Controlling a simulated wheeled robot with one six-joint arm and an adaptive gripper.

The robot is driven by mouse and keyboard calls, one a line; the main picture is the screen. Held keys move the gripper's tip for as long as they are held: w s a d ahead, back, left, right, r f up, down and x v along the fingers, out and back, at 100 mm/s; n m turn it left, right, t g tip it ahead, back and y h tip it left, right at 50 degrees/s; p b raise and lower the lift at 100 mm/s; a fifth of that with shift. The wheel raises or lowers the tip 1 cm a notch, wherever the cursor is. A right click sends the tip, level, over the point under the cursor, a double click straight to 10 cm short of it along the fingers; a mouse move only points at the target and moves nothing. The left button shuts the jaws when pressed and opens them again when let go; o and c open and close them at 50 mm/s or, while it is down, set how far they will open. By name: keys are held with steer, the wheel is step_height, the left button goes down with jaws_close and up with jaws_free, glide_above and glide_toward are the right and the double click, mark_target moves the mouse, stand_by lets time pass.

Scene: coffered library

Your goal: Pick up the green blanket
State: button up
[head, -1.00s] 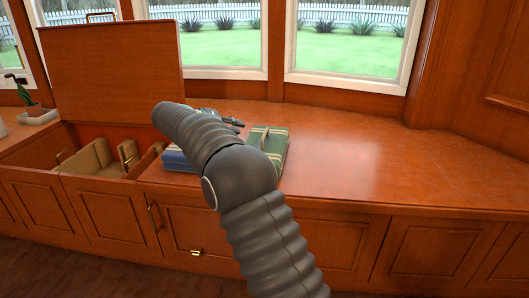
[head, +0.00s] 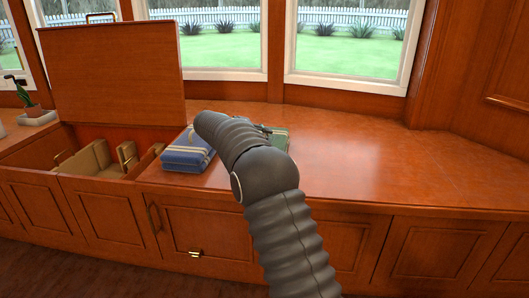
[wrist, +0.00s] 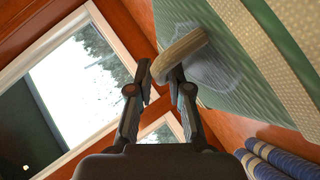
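The green blanket (head: 279,139) lies folded on the wooden bench top, mostly hidden behind my arm in the head view. In the wrist view, its green cloth with pale stripes (wrist: 232,72) fills the upper right. A tan strap handle (wrist: 181,55) stands out from it. My gripper (wrist: 161,80) is at the end of this handle, with one finger on either side and a narrow gap between them. I see no firm grip on the handle. In the head view, my gripper is largely hidden behind my arm.
A folded blue blanket (head: 187,152) with pale stripes lies left of the green one. Further left is an open bench compartment holding tan items (head: 95,158), its lid (head: 112,77) raised. A potted plant (head: 35,112) stands at far left. The bench right of my arm is clear.

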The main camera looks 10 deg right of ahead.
steer(key=shift+w+d+f, duration=0.15)
steer(key=shift+w+d, duration=0.05)
steer(key=shift+d, duration=0.1)
jaws_close()
